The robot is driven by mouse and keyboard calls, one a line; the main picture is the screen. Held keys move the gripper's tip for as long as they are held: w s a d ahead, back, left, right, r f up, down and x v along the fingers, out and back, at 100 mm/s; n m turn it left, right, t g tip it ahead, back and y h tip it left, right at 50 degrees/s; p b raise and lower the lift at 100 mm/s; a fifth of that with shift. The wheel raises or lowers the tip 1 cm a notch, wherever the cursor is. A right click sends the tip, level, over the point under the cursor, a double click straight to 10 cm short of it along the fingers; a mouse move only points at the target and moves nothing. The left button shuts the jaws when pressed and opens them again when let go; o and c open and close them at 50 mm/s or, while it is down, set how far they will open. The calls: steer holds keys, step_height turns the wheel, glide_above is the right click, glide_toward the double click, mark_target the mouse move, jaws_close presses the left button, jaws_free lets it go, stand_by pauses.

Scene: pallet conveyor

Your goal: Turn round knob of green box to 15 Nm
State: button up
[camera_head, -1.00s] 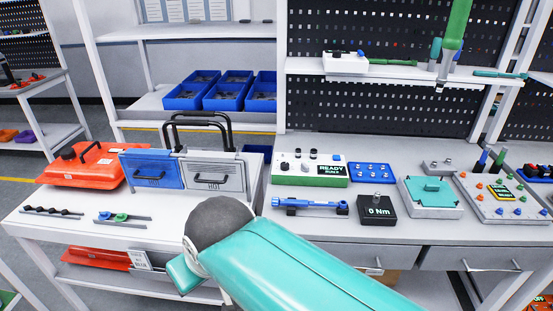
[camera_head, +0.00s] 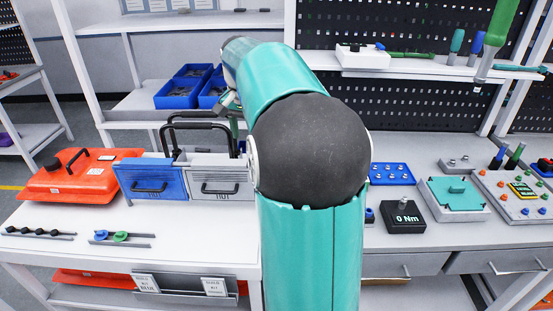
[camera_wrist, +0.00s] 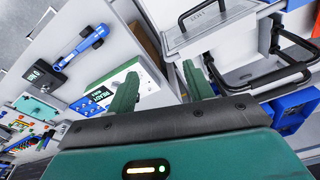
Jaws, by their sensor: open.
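I cannot tell which box the task means. My gripper (camera_wrist: 160,82) is open and empty in the wrist view, its green fingers apart. One finger overlaps the white-green box in the picture; contact is not clear.
A blue torque tool (camera_wrist: 82,46) lies near the black box. Blue and grey drawers (camera_head: 152,181) with black handles stand left of my arm. An orange case (camera_head: 82,175) is farther left. Blue bins (camera_head: 184,88) sit on the shelf behind. A button panel (camera_head: 520,193) is at right.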

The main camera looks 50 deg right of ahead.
steer(key=s+d+f+m+g+y, duration=0.1)
steer(key=s+d+f+m, duration=0.15)
steer(key=d, duration=0.65)
steer(key=s+d+f+m, duration=0.2)
steer(key=d+f+m, duration=0.15)
steer(key=d, duration=0.55)
steer(key=f, duration=1.3)
steer(key=shift+w+d+f, duration=0.15)
steer(key=shift+d+f, duration=0.05)
steer(key=shift+f, duration=0.15)
steer(key=c, duration=1)
steer(key=shift+n, duration=0.5)
steer(key=shift+r+n, duration=0.1)
steer(key=shift+n, duration=2.5)
